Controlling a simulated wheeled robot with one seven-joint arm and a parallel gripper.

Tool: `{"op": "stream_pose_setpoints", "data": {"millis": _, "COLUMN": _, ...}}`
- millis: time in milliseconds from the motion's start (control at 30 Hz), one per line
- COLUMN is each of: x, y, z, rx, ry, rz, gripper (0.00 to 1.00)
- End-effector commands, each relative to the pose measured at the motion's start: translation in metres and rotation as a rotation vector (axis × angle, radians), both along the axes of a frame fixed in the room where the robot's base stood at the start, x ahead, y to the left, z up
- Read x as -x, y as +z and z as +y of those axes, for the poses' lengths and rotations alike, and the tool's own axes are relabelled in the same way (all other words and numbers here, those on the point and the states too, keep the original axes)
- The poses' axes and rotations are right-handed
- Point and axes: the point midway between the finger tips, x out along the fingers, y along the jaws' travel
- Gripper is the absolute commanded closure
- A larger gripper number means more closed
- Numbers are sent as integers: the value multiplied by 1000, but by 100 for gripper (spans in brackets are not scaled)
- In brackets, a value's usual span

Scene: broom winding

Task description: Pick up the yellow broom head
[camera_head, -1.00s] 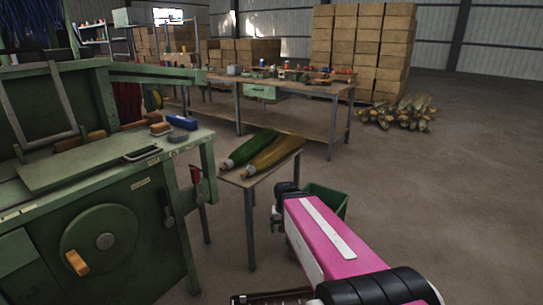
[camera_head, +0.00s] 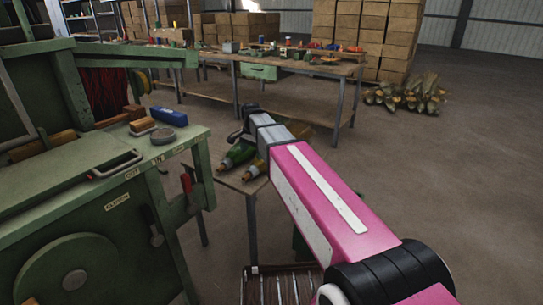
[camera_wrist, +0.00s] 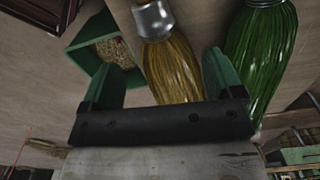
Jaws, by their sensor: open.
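The yellow broom head (camera_head: 254,170) lies on a small side table, mostly hidden behind my arm in the head view; its metal-capped end shows. In the wrist view the yellow broom head (camera_wrist: 176,68) has straw-coloured bristles and a grey metal cap at the top. My gripper (camera_wrist: 160,62) is open and empty, its two green fingers spread on either side of the yellow bristles in the picture. I cannot tell how far it is above them. The green broom head (camera_wrist: 262,45) lies beside it, to the right; it also shows in the head view (camera_head: 238,155).
The side table (camera_head: 232,183) is small. A green bin (camera_wrist: 92,38) with grainy contents is beside it. A green machine (camera_head: 90,215) stands close on the left. A long workbench (camera_head: 290,70) is behind. Open floor (camera_head: 450,180) lies to the right.

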Motion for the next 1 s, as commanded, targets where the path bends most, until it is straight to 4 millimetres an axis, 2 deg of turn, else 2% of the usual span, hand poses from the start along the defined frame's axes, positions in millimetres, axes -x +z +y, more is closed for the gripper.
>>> {"op": "stream_pose_setpoints", "data": {"millis": 267, "x": 0, "y": -38, "z": 0, "rx": 0, "ry": 2, "rz": 0, "gripper": 14}}
{"op": "stream_pose_setpoints", "data": {"millis": 567, "x": 3, "y": -55, "z": -1, "rx": 0, "ry": 2, "rz": 0, "gripper": 14}}
{"op": "stream_pose_setpoints", "data": {"millis": 833, "x": 7, "y": -90, "z": -1, "rx": 1, "ry": 2, "rz": 1, "gripper": 14}}
{"op": "stream_pose_setpoints", "data": {"millis": 1000, "x": 7, "y": -96, "z": -1, "rx": 0, "ry": 2, "rz": -1, "gripper": 14}}
